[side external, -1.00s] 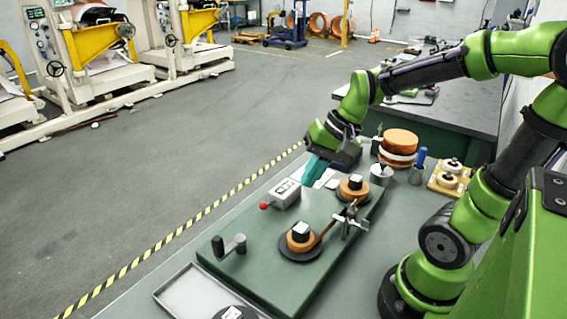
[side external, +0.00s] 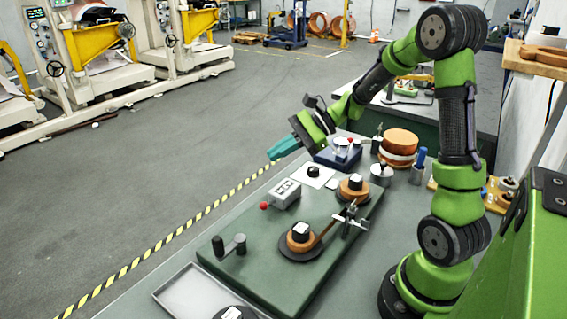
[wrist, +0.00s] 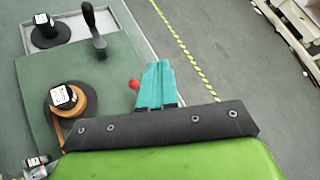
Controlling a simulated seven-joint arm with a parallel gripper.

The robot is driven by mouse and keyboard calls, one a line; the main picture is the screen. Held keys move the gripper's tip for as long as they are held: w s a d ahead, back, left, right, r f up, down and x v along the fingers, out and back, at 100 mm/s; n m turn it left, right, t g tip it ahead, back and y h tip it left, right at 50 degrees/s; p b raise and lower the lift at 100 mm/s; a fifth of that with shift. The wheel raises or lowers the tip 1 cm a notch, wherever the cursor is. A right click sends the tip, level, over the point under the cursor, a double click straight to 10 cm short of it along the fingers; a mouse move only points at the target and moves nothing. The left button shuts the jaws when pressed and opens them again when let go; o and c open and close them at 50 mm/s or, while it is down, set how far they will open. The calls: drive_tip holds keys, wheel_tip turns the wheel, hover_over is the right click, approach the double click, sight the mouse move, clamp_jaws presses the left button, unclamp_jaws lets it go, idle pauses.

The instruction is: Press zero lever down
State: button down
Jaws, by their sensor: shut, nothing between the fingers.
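A small grey counter box (side external: 286,193) sits on the green base plate (side external: 330,240). A red ball (side external: 264,206), which looks like the end of its lever, sticks out at its left side. In the wrist view the red ball (wrist: 134,84) shows just left of my teal fingers; the box itself is hidden behind my gripper. My gripper (side external: 273,155) is shut and empty. It is up in the air beyond the counter box in the side view, tilted and apart from the red ball. The fingertips (wrist: 157,66) also show in the wrist view.
A crank handle (side external: 235,245) stands at the plate's near left end. Two copper spools (side external: 301,237) and a wire guide (side external: 350,220) stand right of the box. A blue device (side external: 338,153) stands behind. A grey tray (side external: 192,290) lies at the near edge.

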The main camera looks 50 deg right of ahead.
drive_tip(key=shift+a+f, duration=0.55)
drive_tip(key=shift+f, duration=0.85)
drive_tip(key=shift+a+f, duration=0.55)
drive_tip(key=shift+f, duration=0.8)
drive_tip(key=shift+a+f, duration=0.55)
drive_tip(key=shift+f, duration=0.85)
drive_tip(key=shift+f, duration=0.15)
drive_tip(key=shift+a+f, duration=0.15)
drive_tip(key=shift+f, duration=0.1)
drive_tip(key=shift+a+f, duration=0.2)
drive_tip(key=shift+f, duration=0.35)
drive_tip(key=shift+a+f, duration=0.2)
drive_tip(key=shift+f, duration=0.35)
drive_tip(key=shift+d+r, duration=0.3)
drive_tip(key=shift+r, duration=0.5)
drive_tip(key=shift+d+r, duration=0.25)
drive_tip(key=shift+r, duration=0.5)
drive_tip(key=shift+d+r, duration=0.3)
drive_tip(key=shift+r, duration=0.5)
drive_tip(key=shift+d+r, duration=0.35)
drive_tip(key=shift+r, duration=0.4)
drive_tip(key=shift+d+r, duration=0.3)
drive_tip(key=shift+r, duration=0.5)
